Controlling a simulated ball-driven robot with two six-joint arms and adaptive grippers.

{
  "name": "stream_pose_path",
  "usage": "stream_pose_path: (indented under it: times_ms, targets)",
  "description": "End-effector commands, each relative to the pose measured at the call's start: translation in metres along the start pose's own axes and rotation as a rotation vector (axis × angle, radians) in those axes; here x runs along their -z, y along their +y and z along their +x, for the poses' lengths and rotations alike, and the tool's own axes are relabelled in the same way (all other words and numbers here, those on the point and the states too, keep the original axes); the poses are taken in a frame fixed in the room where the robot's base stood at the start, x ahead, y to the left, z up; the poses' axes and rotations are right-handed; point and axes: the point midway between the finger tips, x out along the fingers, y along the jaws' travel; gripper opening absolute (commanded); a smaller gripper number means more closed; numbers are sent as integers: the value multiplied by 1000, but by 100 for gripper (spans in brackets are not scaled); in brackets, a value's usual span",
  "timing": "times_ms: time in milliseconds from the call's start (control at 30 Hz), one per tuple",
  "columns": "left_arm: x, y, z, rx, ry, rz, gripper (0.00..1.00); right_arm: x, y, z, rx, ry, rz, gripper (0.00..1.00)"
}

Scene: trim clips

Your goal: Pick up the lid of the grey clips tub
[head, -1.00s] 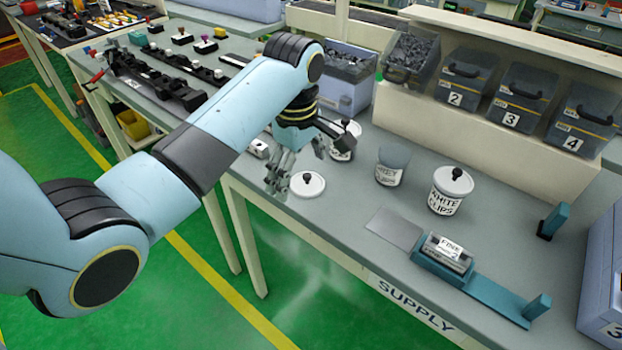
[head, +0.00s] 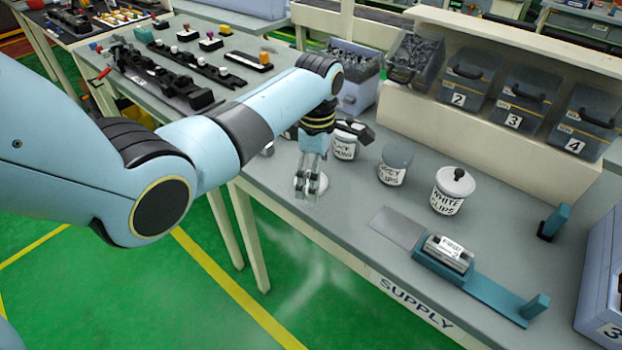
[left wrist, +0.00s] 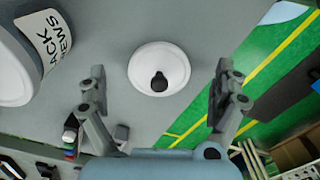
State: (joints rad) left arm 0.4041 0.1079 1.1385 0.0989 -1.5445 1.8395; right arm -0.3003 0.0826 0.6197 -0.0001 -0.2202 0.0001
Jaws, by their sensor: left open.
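The lid is a white disc with a black knob. It lies on the bench near the front edge, away from the tubs, and in the head view (head: 300,186) my fingers partly cover it. The left wrist view shows the lid (left wrist: 147,58) whole, between my fingers but apart from them. My left gripper (head: 313,190) points down over the lid, open and empty; its spread fingers (left wrist: 158,85) show in the left wrist view. The grey clips tub (head: 393,172) stands to the right of the lid, with no white lid on it. My right gripper is not in view.
A white clips tub (head: 448,195) with a knobbed lid stands to the right. A black screws tub (head: 344,148) stands close behind my left gripper. A teal fixture (head: 490,290) lies front right. Numbered bins line the back.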

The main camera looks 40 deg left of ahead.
Motion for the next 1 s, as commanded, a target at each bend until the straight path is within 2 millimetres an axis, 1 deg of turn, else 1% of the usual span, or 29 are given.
stream_pose_path:
  times_ms: [33,100,333,600,700,1000]
  targets:
    - [0,0,6,1,0,0,98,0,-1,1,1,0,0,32]
    - [0,0,10,0,0,0,98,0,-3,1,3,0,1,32]
    - [0,0,11,-1,0,1,98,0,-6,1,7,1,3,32]
    - [0,0,11,-1,-1,1,63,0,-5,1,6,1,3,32]
    - [0,0,11,-1,-1,1,51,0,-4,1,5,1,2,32]
    - [0,0,10,-1,-1,1,51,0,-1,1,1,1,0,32]
